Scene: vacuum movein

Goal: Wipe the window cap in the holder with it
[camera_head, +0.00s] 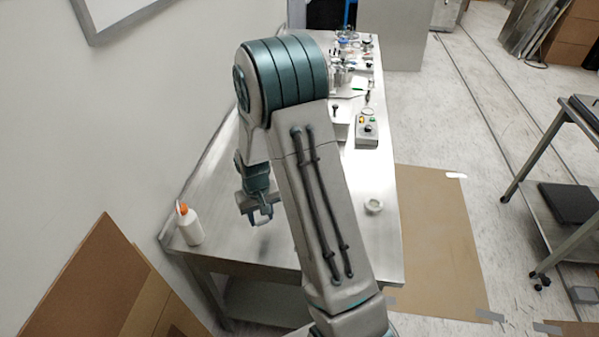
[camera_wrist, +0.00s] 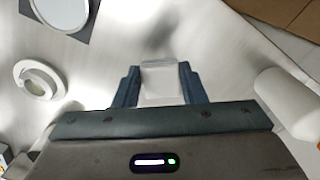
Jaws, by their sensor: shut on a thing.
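My gripper (camera_wrist: 160,88) is shut on a pale, flat thing, likely the wipe (camera_wrist: 160,80), which shows between the two dark fingers in the wrist view. In the head view my gripper (camera_head: 263,214) hangs over the front left part of the metal table, and what it holds cannot be made out. The holder (camera_wrist: 20,70) is a white round ring at the left of the wrist view, with the window cap (camera_wrist: 38,82) inside it. The holder also shows in the head view (camera_head: 373,206) near the table's right edge. My gripper is apart from it.
A white bottle with an orange cap (camera_head: 189,227) stands at the table's front left corner; it also shows in the wrist view (camera_wrist: 288,97). A control box (camera_head: 367,130) and other gear stand farther back.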

